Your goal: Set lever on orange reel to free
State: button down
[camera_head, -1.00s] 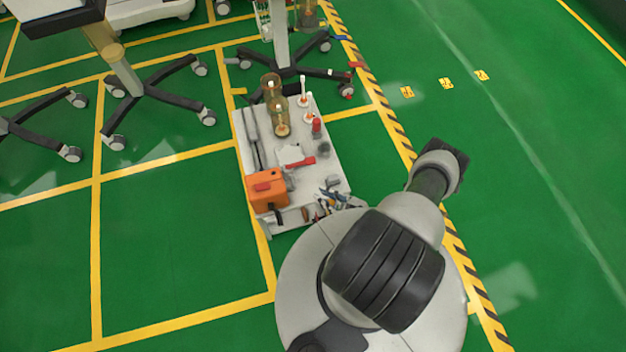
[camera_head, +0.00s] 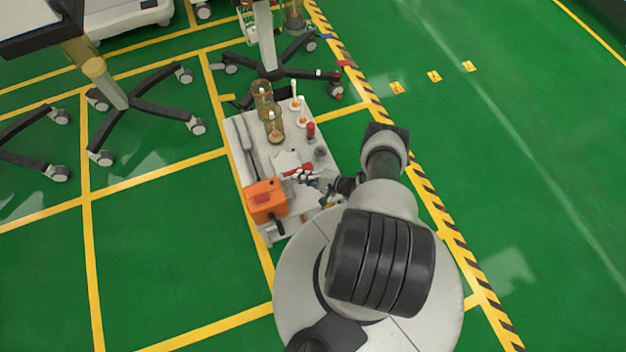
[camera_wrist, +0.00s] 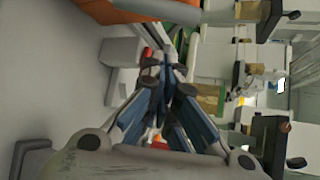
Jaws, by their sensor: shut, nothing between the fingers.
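The orange reel (camera_head: 256,205) sits at the near left corner of the grey cart top, with a red part (camera_head: 262,198) on its upper face and a dark handle-like part (camera_head: 278,226) at its near side. I cannot tell which part is the lever or how it is set. My gripper (camera_head: 297,175) is shut and empty, over the cart to the right of the reel and apart from it. In the wrist view my gripper (camera_wrist: 170,82) has its fingertips together; an orange body (camera_wrist: 160,9) shows at the top edge, probably the reel.
On the cart top (camera_head: 240,135) stand amber glass vessels (camera_head: 275,127), white items with orange bases (camera_head: 303,118) and a red bottle (camera_head: 310,130). A red-handled tool (camera_head: 297,168) lies beside my gripper. A wheeled stand (camera_head: 268,60) is behind. Green floor is free left of the cart.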

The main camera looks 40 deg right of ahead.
jog(key=shift+s+a+r, duration=0.3)
jog(key=shift+s+a, duration=0.1)
jog(key=shift+a, duration=0.2)
jog(key=shift+s+a+r, duration=0.3)
jog(key=shift+s+a, duration=0.1)
jog(key=shift+a, duration=0.2)
